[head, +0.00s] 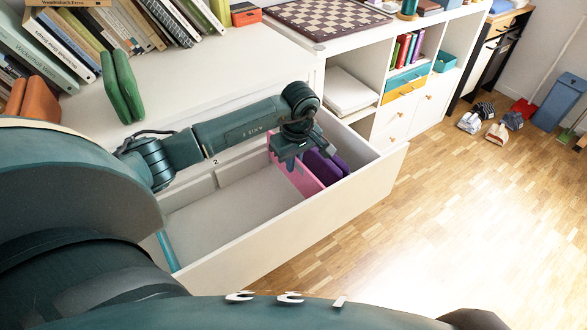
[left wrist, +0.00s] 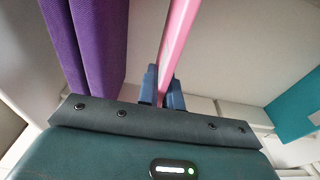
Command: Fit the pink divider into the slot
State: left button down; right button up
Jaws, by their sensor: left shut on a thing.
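The pink divider (head: 308,183) stands in the right part of the open white drawer (head: 290,226), running from the back towards the front. My left gripper (head: 289,164) is over it from above, and in the left wrist view its blue fingers (left wrist: 163,88) are shut on the edge of the pink divider (left wrist: 180,38). The slot is not clearly visible, so I cannot tell whether the divider sits in it. My right gripper is not in view.
A blue strip (head: 167,250) stands at the drawer's left end. The drawer floor between is bare. Books (head: 60,55) and a green object (head: 122,87) stand on the cabinet top behind.

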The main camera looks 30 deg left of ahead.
pick_arm(q)
notch_tip(320, 180, down, 2)
jog(key=shift+f, duration=0.25)
jog(key=shift+f+b, duration=0.15)
jog(key=shift+b, duration=0.15)
jog(key=c, duration=1.6)
grip_release()
jog(key=shift+o, duration=0.2)
jog(key=r, duration=0.4)
jog(key=d+r+p, duration=0.1)
jog(key=r, duration=0.2)
jog(key=r+p, duration=0.1)
jog(key=r, duration=0.3)
jog(key=shift+s+d+r, duration=0.15)
jog(key=shift+s+r, duration=0.1)
jog(key=shift+r, duration=0.4)
